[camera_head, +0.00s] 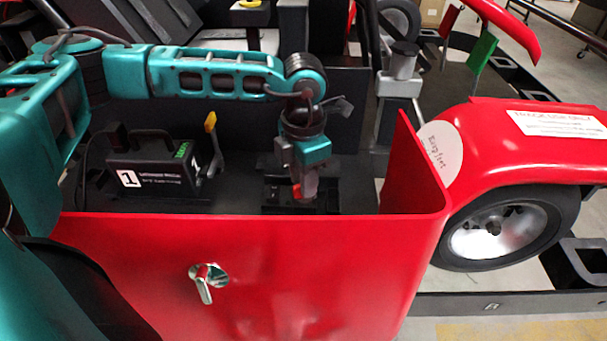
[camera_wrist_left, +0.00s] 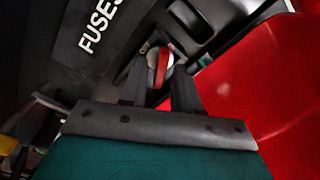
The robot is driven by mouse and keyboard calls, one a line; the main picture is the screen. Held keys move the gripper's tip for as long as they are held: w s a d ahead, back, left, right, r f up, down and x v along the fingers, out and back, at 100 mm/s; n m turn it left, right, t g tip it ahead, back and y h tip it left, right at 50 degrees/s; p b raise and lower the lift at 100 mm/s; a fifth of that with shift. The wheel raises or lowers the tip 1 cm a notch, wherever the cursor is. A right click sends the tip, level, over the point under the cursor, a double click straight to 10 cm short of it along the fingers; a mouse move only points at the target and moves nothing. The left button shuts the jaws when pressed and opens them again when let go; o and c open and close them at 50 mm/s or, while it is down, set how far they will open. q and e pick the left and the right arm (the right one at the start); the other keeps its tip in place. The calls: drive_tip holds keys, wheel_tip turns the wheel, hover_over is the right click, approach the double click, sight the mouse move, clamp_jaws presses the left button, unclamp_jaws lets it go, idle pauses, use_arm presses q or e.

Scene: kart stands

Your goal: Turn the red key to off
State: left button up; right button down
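The red key (camera_wrist_left: 161,66) stands up from a round pale base on a dark panel in the left wrist view. In the head view its red part (camera_head: 297,191) shows low beside my left gripper (camera_head: 306,188), behind the red body panel. My left gripper also shows in the wrist view (camera_wrist_left: 160,88). Its two dark fingers are apart, with the key in line with the gap between them. Whether they touch the key cannot be told. My right gripper is not in view.
A black box marked 1 (camera_head: 150,168) with a yellow-tipped lever (camera_head: 211,140) stands to the left. The red body panel (camera_head: 300,270), with a metal latch (camera_head: 206,281), rises in front. A panel marked FUSES (camera_wrist_left: 100,35) lies near the key. A wheel (camera_head: 500,230) is at right.

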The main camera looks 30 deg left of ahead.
use_arm(q)
clamp_jaws()
drive_tip(key=n, duration=0.3)
drive_tip(key=shift+b, duration=0.3)
drive_tip(key=shift+n, duration=1.5)
drive_tip(key=shift+n, duration=1)
drive_tip(key=shift+c, duration=1.5)
unclamp_jaws()
drive_tip(key=shift+n, duration=0.3)
drive_tip(key=o, duration=0.5)
